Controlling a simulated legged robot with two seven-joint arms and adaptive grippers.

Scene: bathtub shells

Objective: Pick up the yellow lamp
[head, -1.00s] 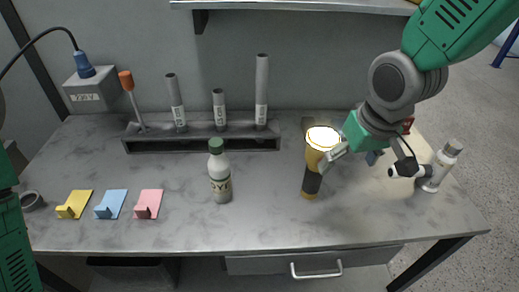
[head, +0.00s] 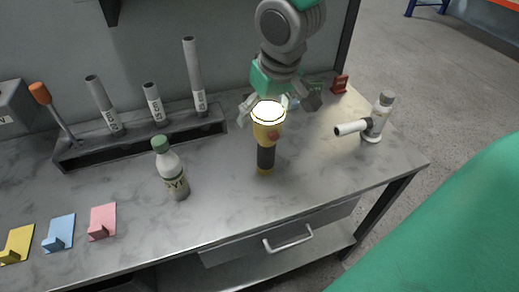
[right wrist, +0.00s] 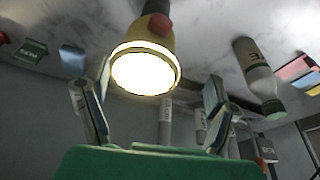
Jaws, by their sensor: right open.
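The yellow lamp (head: 267,133) is a flashlight with a lit round head, a yellow upper body and a dark handle. It stands upright, lit end up, on the grey marbled table, right of the bottle. My right gripper (head: 280,103) is open at the lamp's head, with its fingers to either side in the head view. In the right wrist view, the lamp (right wrist: 146,67) shows between and beyond the two open fingers (right wrist: 155,105); I cannot tell whether they touch it. My left gripper is not in view.
A white bottle with a green cap (head: 171,172) stands left of the lamp. A grey rack (head: 140,139) with tubes and an orange-handled tool is behind. A white bottle with a side nozzle (head: 373,124) stands right. Pink, blue and yellow hooks (head: 102,220) lie at left.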

